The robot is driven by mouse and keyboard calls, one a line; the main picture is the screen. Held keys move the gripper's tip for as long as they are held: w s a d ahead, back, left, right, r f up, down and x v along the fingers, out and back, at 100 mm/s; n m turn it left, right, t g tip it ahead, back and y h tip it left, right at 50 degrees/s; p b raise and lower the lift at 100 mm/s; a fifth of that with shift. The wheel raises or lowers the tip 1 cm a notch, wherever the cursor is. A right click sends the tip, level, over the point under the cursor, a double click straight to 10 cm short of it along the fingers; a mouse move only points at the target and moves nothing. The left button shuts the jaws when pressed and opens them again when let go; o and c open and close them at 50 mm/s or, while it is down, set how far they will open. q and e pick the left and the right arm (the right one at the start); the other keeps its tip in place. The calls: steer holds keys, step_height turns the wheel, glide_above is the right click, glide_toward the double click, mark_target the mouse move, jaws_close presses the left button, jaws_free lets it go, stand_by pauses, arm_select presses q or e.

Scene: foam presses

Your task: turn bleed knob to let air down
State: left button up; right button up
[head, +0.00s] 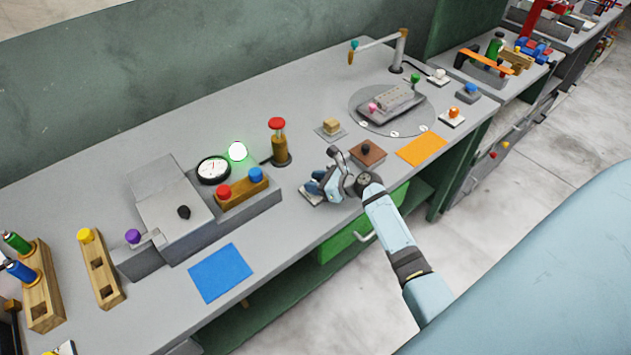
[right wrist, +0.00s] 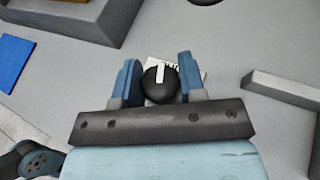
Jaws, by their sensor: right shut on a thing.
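The bleed knob (right wrist: 158,88) is black and round with a white pointer line. It stands on a white label plate at the bench's front edge; part of the plate (head: 309,198) shows in the head view, where the gripper hides the knob. My right gripper (head: 314,188) reaches down over it. In the right wrist view its blue fingers (right wrist: 158,72) lie on both sides of the knob and it is shut on it. The pointer line points nearly straight up in that view. My left gripper is not in view.
A round dial gauge (head: 213,169) and a lit green lamp (head: 237,151) stand left of the gripper. A red-topped post (head: 278,145) and a brown block with a black knob (head: 371,159) are close by. A blue mat (head: 221,272) lies at the front left.

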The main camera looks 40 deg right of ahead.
steer(key=n+g+y, duration=0.2)
steer(key=n+y, duration=0.1)
steer(key=shift+n+g, duration=0.4)
steer(key=n+g+y, duration=0.2)
steer(key=n+g, duration=0.1)
steer(key=shift+n+g+y, duration=0.3)
steer(key=n+g+y, duration=0.1)
steer(key=n+g, duration=0.1)
steer(key=g, duration=0.1)
steer(key=shift+f+n, duration=0.1)
steer(key=shift+n, duration=0.3)
steer(key=n+g+b, duration=0.1)
steer(key=n+g, duration=0.2)
steer(key=shift+s+g, duration=0.1)
steer(key=shift+g, duration=0.3)
steer(key=shift+n+g+b, duration=0.4)
steer(key=shift+n+g, duration=0.6)
steer(key=shift+g, duration=0.1)
steer(key=shift+s, duration=0.1)
steer(key=shift+a, duration=0.1)
steer(key=o, duration=0.9)
